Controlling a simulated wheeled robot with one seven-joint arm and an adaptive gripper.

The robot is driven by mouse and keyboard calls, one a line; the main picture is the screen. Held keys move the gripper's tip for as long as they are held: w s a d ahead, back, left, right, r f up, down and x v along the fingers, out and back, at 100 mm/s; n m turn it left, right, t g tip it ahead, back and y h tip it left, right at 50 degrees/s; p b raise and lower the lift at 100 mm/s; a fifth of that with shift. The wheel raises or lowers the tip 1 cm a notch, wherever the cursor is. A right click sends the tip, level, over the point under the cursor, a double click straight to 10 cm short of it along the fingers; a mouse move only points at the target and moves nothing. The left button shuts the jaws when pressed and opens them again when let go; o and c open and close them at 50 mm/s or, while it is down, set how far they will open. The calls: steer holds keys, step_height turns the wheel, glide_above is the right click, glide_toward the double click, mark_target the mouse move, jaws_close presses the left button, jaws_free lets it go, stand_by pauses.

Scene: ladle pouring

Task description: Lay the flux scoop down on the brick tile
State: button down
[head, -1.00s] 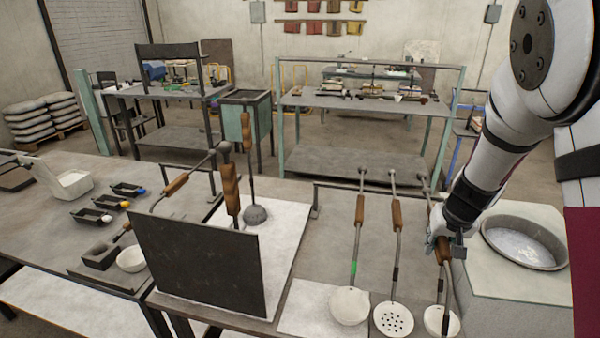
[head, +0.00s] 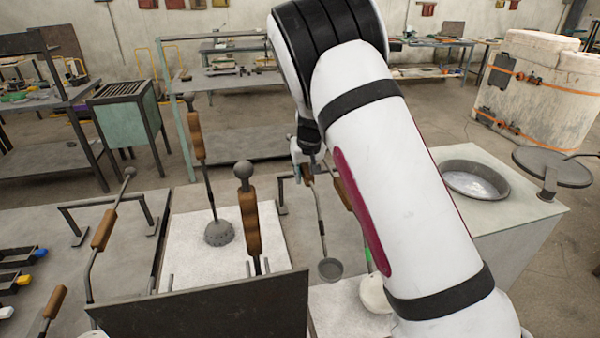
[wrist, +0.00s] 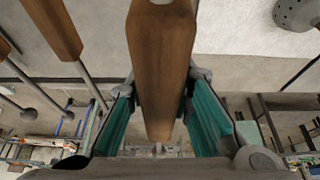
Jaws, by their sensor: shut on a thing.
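My gripper (head: 307,165) is shut on the brown wooden handle of a ladle-like tool, which I take to be the flux scoop (head: 330,268). Its thin rod hangs down to a small grey bowl over the bench. In the wrist view the wooden handle (wrist: 160,60) lies between the two teal fingers of my gripper (wrist: 157,100). No tile in view is plainly brick. A pale slab (head: 188,255) lies on the bench left of the scoop, and a smaller pale slab (head: 335,300) lies below it in the picture. I cannot tell whether the bowl touches anything.
A domed perforated tool (head: 219,232) stands on the larger slab. A dark upright panel (head: 210,318) blocks the front. A white-bowled ladle (head: 374,293) is partly hidden by my arm. A round pan (head: 475,180) sits in a block at right.

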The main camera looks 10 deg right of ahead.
mark_target(308, 171)
steer(key=shift+w+f, duration=0.2)
steer(key=shift+w, duration=0.1)
step_height(308, 171, down, 8)
steer(key=b, duration=0.1)
steer(key=shift+b, duration=0.3)
stand_by(0.3)
steer(key=shift+f, duration=0.25)
stand_by(0.6)
steer(key=c, duration=1.3)
jaws_free()
steer(key=shift+s, duration=0.1)
steer(key=shift+c, duration=0.2)
steer(key=v, duration=1.1)
steer(key=shift+s+r, duration=0.15)
steer(key=shift+r, duration=0.25)
steer(key=shift+r+p, duration=1.1)
steer(key=shift+r, duration=2.45)
